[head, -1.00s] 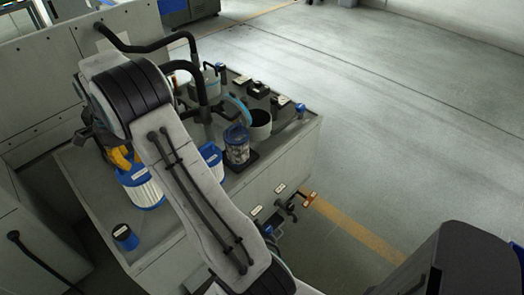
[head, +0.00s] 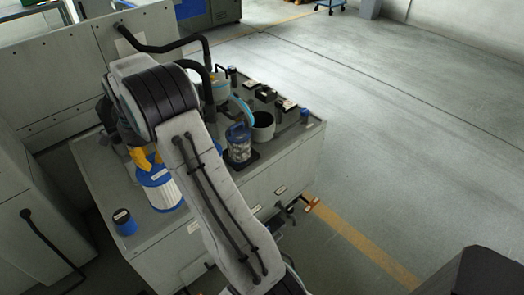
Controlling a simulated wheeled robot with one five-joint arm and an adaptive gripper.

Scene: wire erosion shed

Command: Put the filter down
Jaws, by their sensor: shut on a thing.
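The filter (head: 160,190) is a white pleated cylinder with blue rims, upright at the left part of the grey bench (head: 158,238). My gripper (head: 143,158), with yellow fingers, is shut on the filter at its upper edge. My arm hides part of the gripper and the far fingertip. I cannot tell whether the filter's base touches the bench top.
A small blue pot with a dark top (head: 123,222) stands left of the filter. A clear blue-lidded canister (head: 238,145), an open grey pot (head: 262,127) and black blocks (head: 266,94) stand right of my arm. Black hoses (head: 165,46) arch behind.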

